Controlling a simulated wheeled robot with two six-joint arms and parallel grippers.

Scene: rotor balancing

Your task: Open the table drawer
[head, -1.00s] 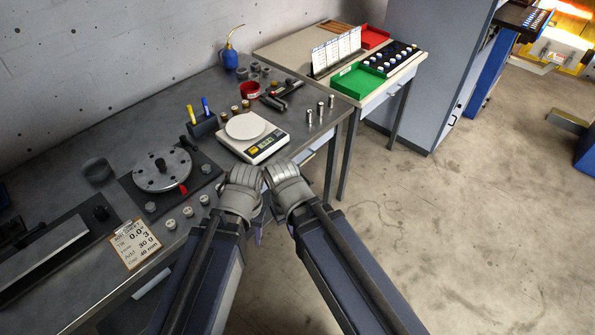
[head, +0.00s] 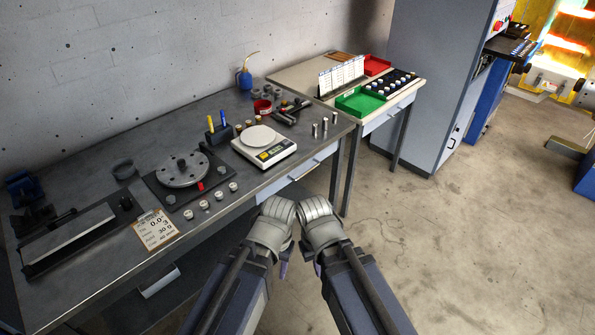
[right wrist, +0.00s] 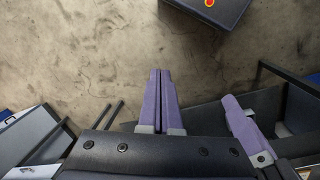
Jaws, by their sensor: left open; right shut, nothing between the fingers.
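The dark grey workbench (head: 90,215) has a pale drawer front (head: 313,163) under its front edge at the right end. The drawer looks closed, and my arms are below and in front of it. My left gripper (head: 284,270) points down below the wrist, with only a little purple finger showing; it is open and apart from the drawer. My right gripper (head: 317,270) is beside it, also mostly hidden by its wrist. In the right wrist view its purple fingers (right wrist: 160,100) are together and empty. A purple finger of my left gripper (right wrist: 240,120) shows beside them.
A scale (head: 265,146), a round rotor fixture (head: 182,170), a task card (head: 155,230) and small weights stand on the bench. A second table (head: 300,77) with a green tray (head: 360,103) stands behind right. Open concrete floor (head: 450,240) lies to the right.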

